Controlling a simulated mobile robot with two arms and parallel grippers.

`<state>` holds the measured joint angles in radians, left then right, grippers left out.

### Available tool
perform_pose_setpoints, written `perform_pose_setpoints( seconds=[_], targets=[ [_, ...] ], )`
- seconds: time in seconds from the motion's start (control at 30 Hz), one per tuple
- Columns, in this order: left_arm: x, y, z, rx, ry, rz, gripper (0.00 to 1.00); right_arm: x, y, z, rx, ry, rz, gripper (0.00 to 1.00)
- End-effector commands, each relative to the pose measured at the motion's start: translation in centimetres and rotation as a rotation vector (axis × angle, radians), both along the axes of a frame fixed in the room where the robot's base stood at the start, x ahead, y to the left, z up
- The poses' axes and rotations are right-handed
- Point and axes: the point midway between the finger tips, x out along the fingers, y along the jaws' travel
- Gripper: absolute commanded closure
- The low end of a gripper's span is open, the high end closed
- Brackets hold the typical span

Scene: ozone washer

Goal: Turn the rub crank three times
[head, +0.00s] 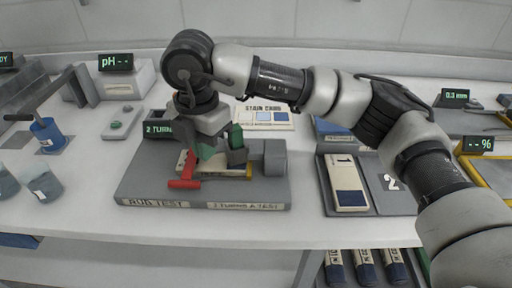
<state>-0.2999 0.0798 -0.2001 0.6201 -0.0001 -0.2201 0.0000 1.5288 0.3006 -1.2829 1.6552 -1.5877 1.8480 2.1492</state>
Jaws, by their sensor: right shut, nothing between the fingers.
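The rub test unit (140,188) is a grey slab on the bench, left of centre in the head view, with labels on its front edge. A red crank (185,180) with a T-shaped end stands out at its front left. A green-lit display (159,129) behind it reads "2 TURN", its right part hidden by my wrist. My right gripper (221,154) reaches down over the slab, just above and behind the crank. It is shut, with nothing held. Whether its fingertips touch the crank cannot be told. My left gripper is not in view.
A grey block (272,157) stands on the slab's right. A blue cup (47,133) and two beakers (42,182) are at left. A stain card (266,118) lies behind.

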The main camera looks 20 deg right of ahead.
Motion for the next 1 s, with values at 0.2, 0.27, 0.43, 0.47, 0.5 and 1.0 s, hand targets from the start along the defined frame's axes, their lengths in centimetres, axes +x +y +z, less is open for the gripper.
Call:
perform_pose_setpoints(
  seconds=[0.2, 0.27, 0.43, 0.47, 0.5, 1.0],
  targets=[
    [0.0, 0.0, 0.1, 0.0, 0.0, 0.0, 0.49, 1.5, 0.5, 0.1, 0.0, -0.001, -0.003, 1.0],
    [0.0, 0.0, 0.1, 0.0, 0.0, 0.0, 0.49, 1.9, 0.6, 0.1, 0.0, -0.001, -0.001, 1.0],
    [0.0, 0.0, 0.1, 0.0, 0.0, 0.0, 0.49, 2.3, 0.7, 0.0, -0.001, -0.001, -0.001, 1.0],
    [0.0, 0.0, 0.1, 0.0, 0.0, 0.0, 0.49, 2.3, 0.7, 0.0, -0.001, -0.001, -0.001, 1.0],
    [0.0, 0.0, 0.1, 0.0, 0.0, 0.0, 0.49, 2.3, 0.7, 0.0, -0.001, -0.001, -0.001, 1.0],
    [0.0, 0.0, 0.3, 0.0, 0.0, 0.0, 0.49, 4.6, 0.7, 0.0, 0.0, 0.0, -0.001, 1.0]
  ],
)
